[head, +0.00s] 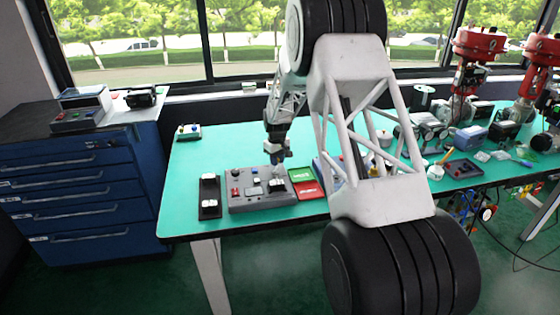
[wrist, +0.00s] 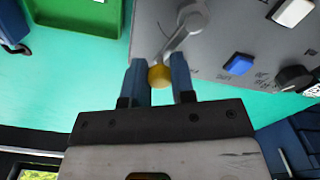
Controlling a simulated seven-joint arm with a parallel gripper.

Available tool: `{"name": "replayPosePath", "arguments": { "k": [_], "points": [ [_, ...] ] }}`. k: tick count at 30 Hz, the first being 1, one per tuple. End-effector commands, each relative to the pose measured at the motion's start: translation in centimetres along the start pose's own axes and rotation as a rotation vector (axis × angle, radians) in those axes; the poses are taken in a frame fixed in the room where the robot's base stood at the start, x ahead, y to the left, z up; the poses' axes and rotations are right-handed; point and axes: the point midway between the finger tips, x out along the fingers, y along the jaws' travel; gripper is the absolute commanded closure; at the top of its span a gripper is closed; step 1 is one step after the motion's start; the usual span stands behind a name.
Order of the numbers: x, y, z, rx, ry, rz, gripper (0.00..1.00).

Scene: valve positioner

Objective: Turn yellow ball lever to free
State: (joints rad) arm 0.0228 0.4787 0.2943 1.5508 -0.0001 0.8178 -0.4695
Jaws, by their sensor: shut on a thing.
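The yellow ball (wrist: 160,76) is the end of a grey lever (wrist: 178,40) on a grey control panel (wrist: 225,50), shown in the wrist view. My gripper (wrist: 160,80) has its two blue fingers on either side of the ball, shut on it near the panel's edge. In the head view my gripper (head: 277,160) reaches down over the right part of the panel (head: 250,203). The ball is too small to make out there. Any marks for the lever's positions cannot be read.
The panel also carries a blue button (wrist: 238,65), a black knob (wrist: 294,77) and a white switch (wrist: 292,12). Green and red trays (head: 306,189) lie right of the panel. A black box with white parts (head: 209,197) stands left of it. The turquoise table (head: 225,150) is clear behind it.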

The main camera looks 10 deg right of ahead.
Motion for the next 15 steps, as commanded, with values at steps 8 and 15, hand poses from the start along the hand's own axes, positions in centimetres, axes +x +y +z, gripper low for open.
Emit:
{"name": "replayPosePath", "arguments": {
  "k": [8, 15],
  "points": [
    [0.0, -0.8, -0.7, -0.216, 0.0, 0.0, 1.0],
    [0.0, -1.2, -0.9, -0.323, 0.0, 0.0, 1.0]
  ]
}}
